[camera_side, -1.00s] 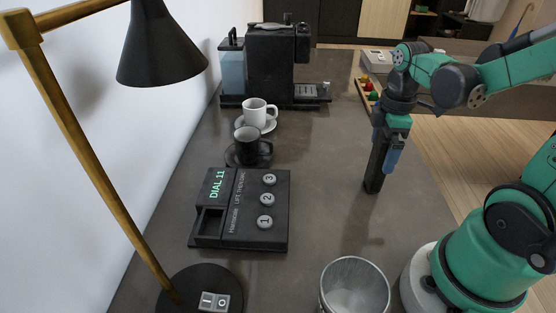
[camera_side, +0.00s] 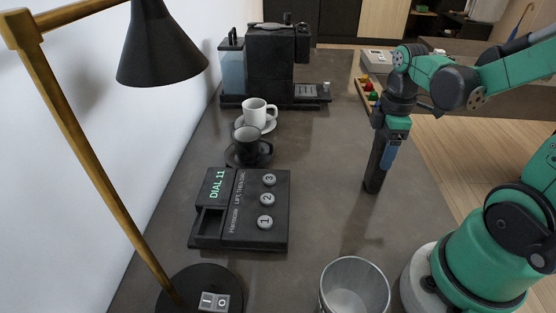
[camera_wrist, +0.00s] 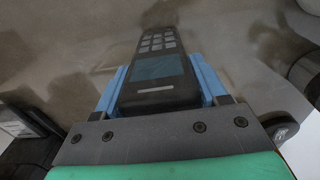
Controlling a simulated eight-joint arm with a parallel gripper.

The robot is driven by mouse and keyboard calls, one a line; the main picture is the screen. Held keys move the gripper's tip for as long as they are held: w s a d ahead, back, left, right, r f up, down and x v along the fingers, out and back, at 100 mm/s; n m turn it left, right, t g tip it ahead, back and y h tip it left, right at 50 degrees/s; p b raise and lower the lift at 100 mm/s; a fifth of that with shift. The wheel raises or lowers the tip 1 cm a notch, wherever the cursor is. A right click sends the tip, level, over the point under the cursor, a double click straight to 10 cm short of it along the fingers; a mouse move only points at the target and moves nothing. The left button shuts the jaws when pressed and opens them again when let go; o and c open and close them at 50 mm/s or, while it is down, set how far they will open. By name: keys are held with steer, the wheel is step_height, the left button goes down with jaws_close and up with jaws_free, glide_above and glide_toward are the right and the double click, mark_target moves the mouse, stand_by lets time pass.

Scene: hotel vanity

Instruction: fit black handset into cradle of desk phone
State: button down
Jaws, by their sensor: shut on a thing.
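The black handset (camera_side: 375,172) hangs roughly upright from my gripper (camera_side: 390,152), its lower end at or just above the counter; I cannot tell if it touches. In the wrist view the handset (camera_wrist: 156,68) shows its keypad and screen between the blue fingers of my gripper (camera_wrist: 160,88), which are shut on it. The desk phone (camera_side: 262,238) lies on the counter to the left, with numbered buttons 1, 2 and 3. Its cradle (camera_side: 208,222) is an empty recess on the phone's left side, below the "DIAL 11" text.
A dark cup (camera_side: 246,143) and a white cup (camera_side: 254,112) on saucers stand behind the phone, with a coffee machine (camera_side: 275,62) farther back. A lamp base (camera_side: 190,285) and a metal bin (camera_side: 354,292) are in front. The counter between phone and handset is clear.

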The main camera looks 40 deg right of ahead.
step_height(320, 180, up, 19)
steer(key=w+a+f+m, duration=0.9)
steer(key=w+a, duration=0.2)
steer(key=w, duration=0.1)
steer(key=s+d+r+m, duration=0.4)
steer(key=s+r, duration=0.1)
steer(key=s, duration=0.2)
steer(key=s+d+r+m, duration=0.5)
steer(key=s, duration=0.2)
step_height(320, 180, down, 20)
steer(key=shift+s+a+f, duration=0.1)
